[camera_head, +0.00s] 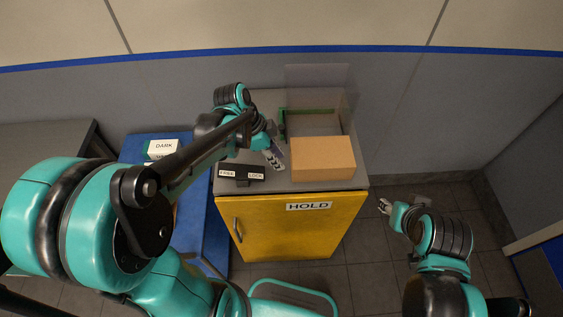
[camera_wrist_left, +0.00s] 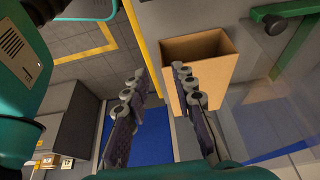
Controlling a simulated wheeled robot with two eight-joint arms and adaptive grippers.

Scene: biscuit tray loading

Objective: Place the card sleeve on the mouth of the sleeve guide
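The card sleeve (camera_head: 323,160) is a brown box on the grey cabinet top, near its front right. In the left wrist view the sleeve (camera_wrist_left: 212,70) shows an open end and a hollow inside. What looks like the sleeve guide is a green frame (camera_head: 283,125) with a clear panel behind the sleeve; its mouth is hidden or unclear. My left gripper (camera_head: 277,160) is just left of the sleeve. In the wrist view its fingers (camera_wrist_left: 158,82) are apart with nothing between; one overlaps the sleeve's edge, contact unclear. My right gripper (camera_head: 384,206) hangs right of the cabinet, too small to read.
A black block (camera_head: 241,173) labelled FREE and LOCK stands at the cabinet's front left. A yellow door (camera_head: 285,230) marked HOLD is below. A blue table (camera_head: 133,148) with a DARK-labelled box (camera_head: 160,148) is to the left. Open floor lies to the right.

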